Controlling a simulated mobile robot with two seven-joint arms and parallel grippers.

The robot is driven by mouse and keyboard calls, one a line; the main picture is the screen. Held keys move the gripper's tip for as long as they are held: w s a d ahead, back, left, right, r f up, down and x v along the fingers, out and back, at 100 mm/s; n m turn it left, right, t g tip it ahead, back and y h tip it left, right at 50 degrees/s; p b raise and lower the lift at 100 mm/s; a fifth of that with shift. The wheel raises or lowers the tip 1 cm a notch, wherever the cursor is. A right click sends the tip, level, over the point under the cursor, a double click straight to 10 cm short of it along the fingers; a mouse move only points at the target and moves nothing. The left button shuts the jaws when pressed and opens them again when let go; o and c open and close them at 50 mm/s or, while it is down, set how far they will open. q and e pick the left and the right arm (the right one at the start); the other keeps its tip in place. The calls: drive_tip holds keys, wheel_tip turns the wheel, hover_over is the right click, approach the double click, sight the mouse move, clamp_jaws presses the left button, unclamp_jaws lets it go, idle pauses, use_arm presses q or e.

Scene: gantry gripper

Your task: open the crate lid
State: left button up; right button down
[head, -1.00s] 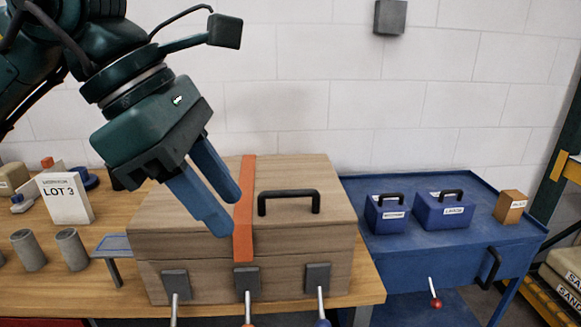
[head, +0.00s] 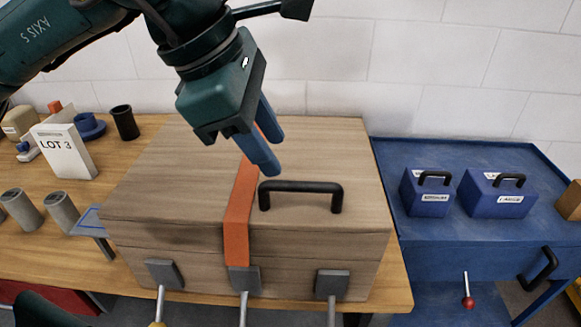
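The wooden crate (head: 300,270) stands on a wooden bench with its lid (head: 345,150) shut. A black handle (head: 300,187) is fixed on the lid near its front edge. An orange strap (head: 238,215) runs over the lid, left of the handle, down to the middle of three grey latches (head: 243,280) on the front. Levers hang from the latches; their lower ends are mostly cut off by the frame. My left gripper (head: 272,154) is over the lid, behind and left of the handle, with its blue fingers apart and empty. It hides part of the strap. My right gripper is out of view.
On the bench at left are a LOT 3 sign (head: 64,150), grey cylinders (head: 62,212) and a dark cup (head: 124,122). A blue cart (head: 430,250) at right carries two blue boxes with handles. A white wall stands behind.

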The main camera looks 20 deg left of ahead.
sight(296, 183)
use_arm(q)
drive_tip(key=x, duration=0.6)
drive_tip(key=shift+w+d+f, duration=0.1)
drive_tip(key=shift+w+f, duration=0.05)
drive_tip(key=shift+f, duration=0.15)
clamp_jaws()
